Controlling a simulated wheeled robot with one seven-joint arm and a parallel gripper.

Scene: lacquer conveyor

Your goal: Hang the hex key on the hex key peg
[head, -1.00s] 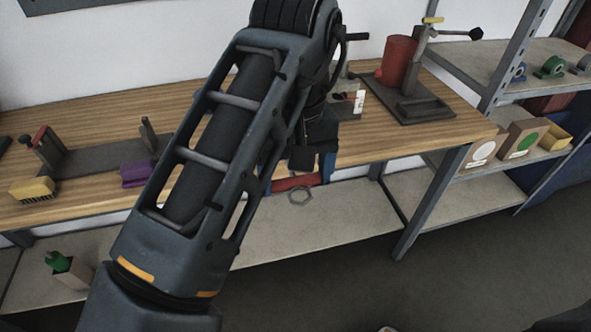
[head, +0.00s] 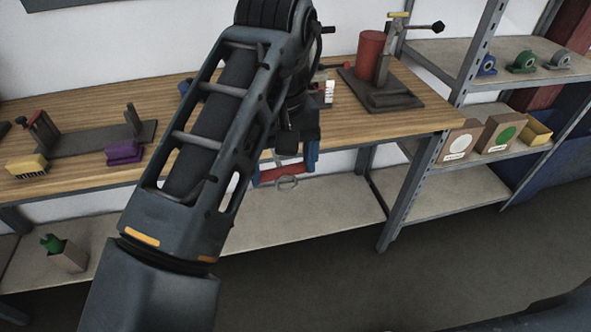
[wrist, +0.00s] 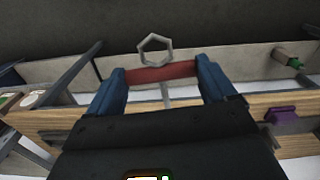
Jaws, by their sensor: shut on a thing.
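The hex key has a red grip (wrist: 150,74) and a grey six-sided ring (wrist: 142,47) at its end. My gripper (wrist: 163,71) has blue fingers and is shut on the red grip, with one finger at each end of it. The ring sticks out beyond the fingers. In the head view the red grip (head: 272,176) and ring (head: 287,183) show just in front of the bench's front edge, above the lower shelf. My arm hides part of the bench behind. I cannot make out the hex key peg in either view.
The wooden bench (head: 75,187) carries a purple block (head: 124,152), a yellow brush (head: 27,167) and a stand with a red cylinder (head: 371,55). The lower shelf (head: 330,215) is mostly bare; the floor in front is clear.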

